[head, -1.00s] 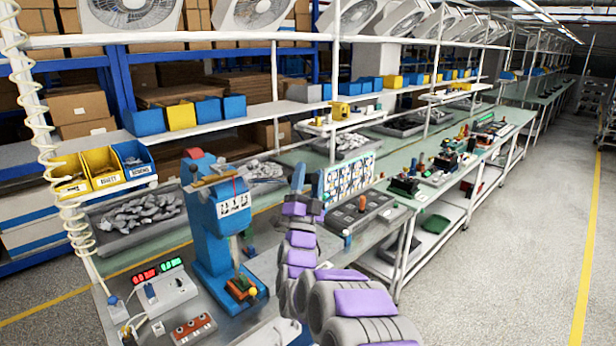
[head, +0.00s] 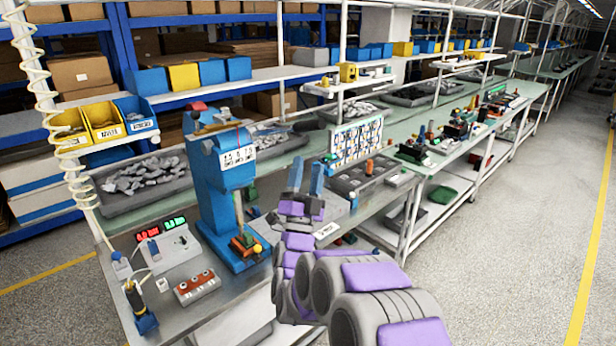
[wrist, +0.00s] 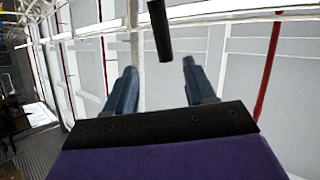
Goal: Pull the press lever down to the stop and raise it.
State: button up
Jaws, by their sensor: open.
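The blue press (head: 222,185) stands upright on the near left of the workbench, with a white label on its head and an orange and yellow fixture (head: 245,245) at its base. My gripper (head: 307,174) is to the right of the press head, apart from it, with two blue-grey fingers pointing up. The gripper (wrist: 162,85) is open and empty in the wrist view. A dark rod (wrist: 160,30) enters from the top there, beyond the fingers and roughly between them. It may be the lever's grip, but I cannot tell for certain. The lever is not clear in the head view.
A grey tray of metal parts (head: 140,190) lies behind the press. A control box with lit displays (head: 172,247) and an orange-buttoned strip (head: 197,287) sit in front left. A card panel (head: 357,141) stands right of my gripper. The aisle floor (head: 530,250) at right is clear.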

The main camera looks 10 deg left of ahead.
jog(key=shift+b+v, duration=2.35)
jog(key=shift+b, duration=0.45)
jog(key=shift+w, duration=0.1)
